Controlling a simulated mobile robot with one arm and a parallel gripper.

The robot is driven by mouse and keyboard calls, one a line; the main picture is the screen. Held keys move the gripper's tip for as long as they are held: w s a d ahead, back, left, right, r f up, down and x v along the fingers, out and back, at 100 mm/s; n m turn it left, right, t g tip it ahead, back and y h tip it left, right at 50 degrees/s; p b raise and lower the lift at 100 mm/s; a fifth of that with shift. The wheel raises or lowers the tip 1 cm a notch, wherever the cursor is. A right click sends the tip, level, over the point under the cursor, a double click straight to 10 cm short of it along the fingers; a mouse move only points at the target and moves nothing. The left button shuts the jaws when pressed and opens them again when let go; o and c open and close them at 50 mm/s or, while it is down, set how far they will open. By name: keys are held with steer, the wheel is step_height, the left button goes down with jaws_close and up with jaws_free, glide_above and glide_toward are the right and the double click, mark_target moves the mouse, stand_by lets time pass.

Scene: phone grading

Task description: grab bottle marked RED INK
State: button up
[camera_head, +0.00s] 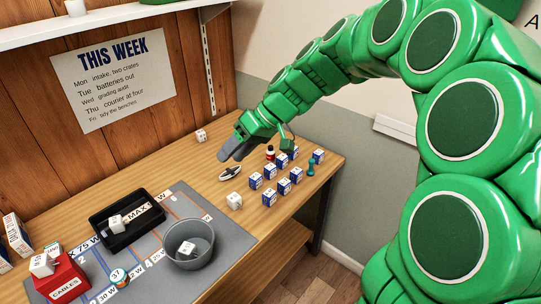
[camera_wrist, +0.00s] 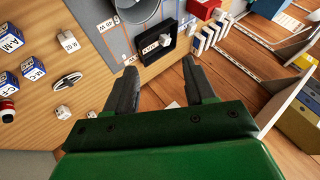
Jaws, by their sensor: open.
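A small dark bottle with a red part and a white band (camera_head: 270,152) stands on the wooden bench among blue-and-white boxes, just right of my gripper. A red, white and dark item that looks like the same bottle is at the left edge of the wrist view (camera_wrist: 7,111). Its label is too small to read. My gripper (camera_head: 230,151) is above the bench, left of the bottle and apart from it. In the wrist view my gripper (camera_wrist: 163,88) has its two dark fingers spread with nothing between them.
Several blue-and-white boxes (camera_head: 283,186) crowd around the bottle, with a teal piece (camera_head: 311,168) at right. A silver-and-black object (camera_head: 230,173) and white cubes (camera_head: 234,201) lie nearby. A grey mat (camera_head: 226,240) holds a black tray (camera_head: 100,219) and a grey bowl (camera_head: 205,260).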

steer(key=w+a+f+n+t+y, duration=0.1)
steer(key=w+a+f+y, duration=0.1)
steer(key=w, duration=1)
steer(key=n+t+y, duration=0.1)
steer(key=n+t, duration=0.1)
steer(key=t, duration=0.5)
glide_above(271, 147)
steer(key=f, duration=1.9)
steer(key=shift+s+d, duration=0.1)
steer(key=shift+d, duration=0.2)
steer(key=shift+f, duration=2.25)
steer(key=f, duration=0.2)
steer(key=a+f, duration=0.1)
steer(key=shift+w+f, duration=0.15)
steer(key=shift+w, duration=0.25)
steer(key=shift+x, duration=0.75)
steer(key=shift+c, duration=0.3)
